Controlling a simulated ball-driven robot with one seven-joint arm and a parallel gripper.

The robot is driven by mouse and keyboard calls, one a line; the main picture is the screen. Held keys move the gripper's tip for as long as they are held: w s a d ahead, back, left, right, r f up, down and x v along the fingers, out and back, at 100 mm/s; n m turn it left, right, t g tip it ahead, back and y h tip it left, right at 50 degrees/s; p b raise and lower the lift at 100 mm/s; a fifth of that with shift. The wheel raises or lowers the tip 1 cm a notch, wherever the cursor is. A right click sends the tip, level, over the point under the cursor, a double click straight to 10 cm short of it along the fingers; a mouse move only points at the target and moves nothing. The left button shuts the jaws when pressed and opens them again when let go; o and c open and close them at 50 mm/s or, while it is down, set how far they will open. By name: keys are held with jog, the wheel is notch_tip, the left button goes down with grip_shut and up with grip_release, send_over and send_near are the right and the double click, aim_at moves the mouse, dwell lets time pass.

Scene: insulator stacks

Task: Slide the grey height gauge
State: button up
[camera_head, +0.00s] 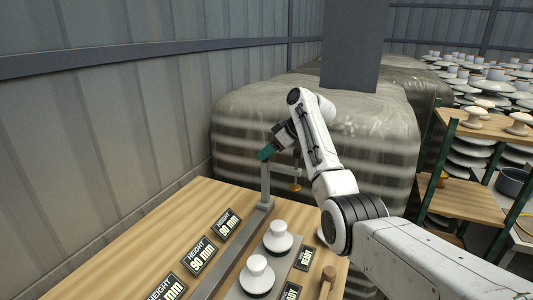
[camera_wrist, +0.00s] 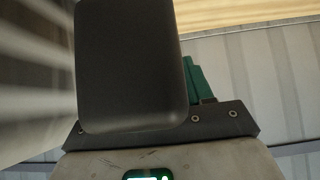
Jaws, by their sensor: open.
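The grey height gauge (camera_head: 265,188) stands upright at the far end of a grey rail (camera_head: 234,254) on the wooden table. An arm reaches right from its post, with a brass-coloured piece (camera_head: 295,187) hanging at its end. My gripper (camera_head: 267,152), with teal fingertips, is at the top of the gauge's post and is open. I cannot tell whether it touches the post. In the wrist view a dark rounded block fills the upper left, with green parts (camera_wrist: 195,80) beside it. The gauge cannot be made out there.
Two white insulators (camera_head: 278,238) (camera_head: 257,275) stand right of the rail. Black height signs (camera_head: 228,223) lie left of it, and smaller black labels (camera_head: 304,258) lie at right. A wooden-handled tool (camera_head: 328,279) is at the right edge. Wrapped bales (camera_head: 250,125) stand behind the table.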

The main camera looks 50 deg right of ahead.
jog(key=b+v, duration=0.1)
jog(key=v, duration=0.8)
jog(key=shift+s+b, duration=0.15)
jog(key=shift+b, duration=0.2)
jog(key=shift+d+r, duration=0.15)
jog(key=shift+r, duration=0.05)
